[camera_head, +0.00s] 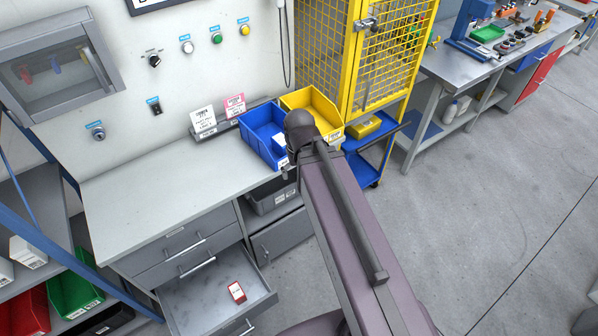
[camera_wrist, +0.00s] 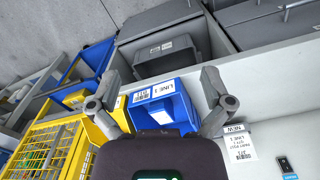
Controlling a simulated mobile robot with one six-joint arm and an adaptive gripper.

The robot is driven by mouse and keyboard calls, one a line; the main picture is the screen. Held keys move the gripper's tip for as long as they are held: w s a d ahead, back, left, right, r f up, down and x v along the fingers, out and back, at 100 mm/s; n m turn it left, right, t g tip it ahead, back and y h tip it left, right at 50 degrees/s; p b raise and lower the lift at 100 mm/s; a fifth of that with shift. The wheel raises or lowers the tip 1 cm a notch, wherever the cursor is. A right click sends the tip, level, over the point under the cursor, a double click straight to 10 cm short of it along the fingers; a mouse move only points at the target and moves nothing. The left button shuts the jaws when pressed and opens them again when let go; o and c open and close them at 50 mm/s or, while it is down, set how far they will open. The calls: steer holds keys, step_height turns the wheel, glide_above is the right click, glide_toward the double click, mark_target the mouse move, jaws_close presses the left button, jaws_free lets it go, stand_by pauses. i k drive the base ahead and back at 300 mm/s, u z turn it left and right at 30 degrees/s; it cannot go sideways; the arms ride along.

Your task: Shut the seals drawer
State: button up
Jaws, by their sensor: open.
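The open drawer (camera_head: 190,303) is the lowest one showing in the grey workbench in the head view. It is pulled well out, and a small red and white box (camera_head: 237,292) lies inside it. Its handle (camera_head: 245,328) is at the bottom edge of the picture. No readable label tells me that it is the seals drawer. Two drawers above it (camera_head: 175,238) are shut. My gripper (camera_wrist: 160,95) is open and empty in the wrist view, its fingers spread over the blue bin (camera_wrist: 160,108). In the head view my arm partly hides it, away from the open drawer.
The blue bin (camera_head: 258,137) and yellow bin (camera_head: 322,104) stand at the bench's right end. A grey bin (camera_head: 270,196) sits on a shelf below. A yellow mesh cage (camera_head: 390,60) and blue cart (camera_head: 362,166) are beyond. The benchtop (camera_head: 140,195) is mostly clear.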

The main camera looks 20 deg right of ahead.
mark_target(201, 304)
steer(key=u, duration=4.6)
steer(key=i, duration=0.1)
steer(key=z, duration=2.7)
steer(key=k, duration=0.5)
steer(key=z, duration=0.3)
